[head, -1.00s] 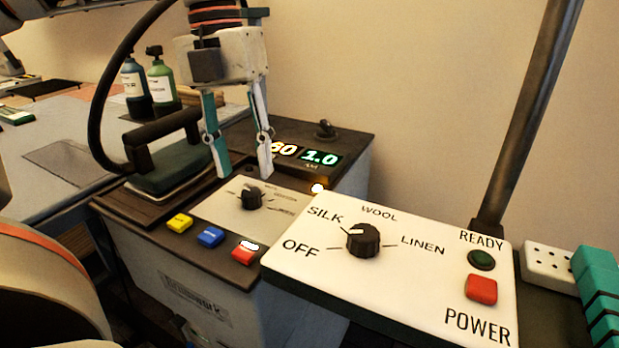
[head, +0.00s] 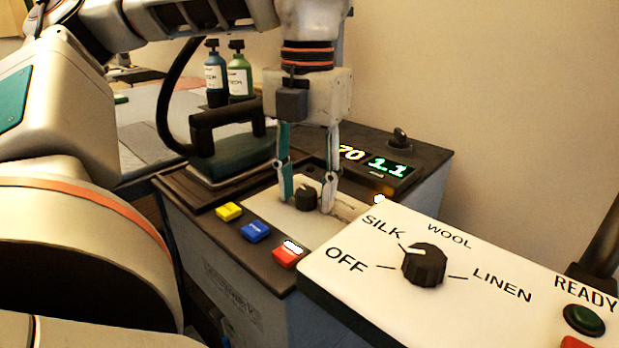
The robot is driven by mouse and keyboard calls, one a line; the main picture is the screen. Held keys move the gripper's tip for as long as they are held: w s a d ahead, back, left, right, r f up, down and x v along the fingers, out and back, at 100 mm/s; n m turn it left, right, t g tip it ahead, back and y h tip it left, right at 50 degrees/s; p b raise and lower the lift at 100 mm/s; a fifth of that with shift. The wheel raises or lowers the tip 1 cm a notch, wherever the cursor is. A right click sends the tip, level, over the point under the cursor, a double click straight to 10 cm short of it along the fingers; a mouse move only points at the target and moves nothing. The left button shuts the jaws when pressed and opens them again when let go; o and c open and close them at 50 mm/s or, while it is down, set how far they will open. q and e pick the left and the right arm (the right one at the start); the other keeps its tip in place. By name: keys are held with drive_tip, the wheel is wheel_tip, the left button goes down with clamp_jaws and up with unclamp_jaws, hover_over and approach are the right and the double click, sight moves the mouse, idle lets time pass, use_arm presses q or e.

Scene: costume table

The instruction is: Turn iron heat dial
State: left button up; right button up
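The iron station's heat dial (head: 307,198) is a small black knob on a white panel (head: 290,222). My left gripper (head: 307,202) points down over it, its fingers open and one on each side of the knob. I cannot tell whether the fingertips touch it. A larger black dial (head: 425,264) sits on the white front panel (head: 372,270) marked OFF, SILK, WOOL and LINEN; its white pointer is near SILK. The iron (head: 238,145) rests on its pad behind the station's buttons. My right gripper is not in view.
Yellow (head: 229,211), blue (head: 256,231) and red (head: 288,254) buttons line the station's front edge. A display (head: 388,167) reads 70 and 1.1. Two bottles (head: 239,75) stand behind the iron. The front panel's near corner lies close right of the gripper.

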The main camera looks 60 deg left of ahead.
use_arm(q)
clamp_jaws()
drive_tip(key=shift+r, duration=0.1)
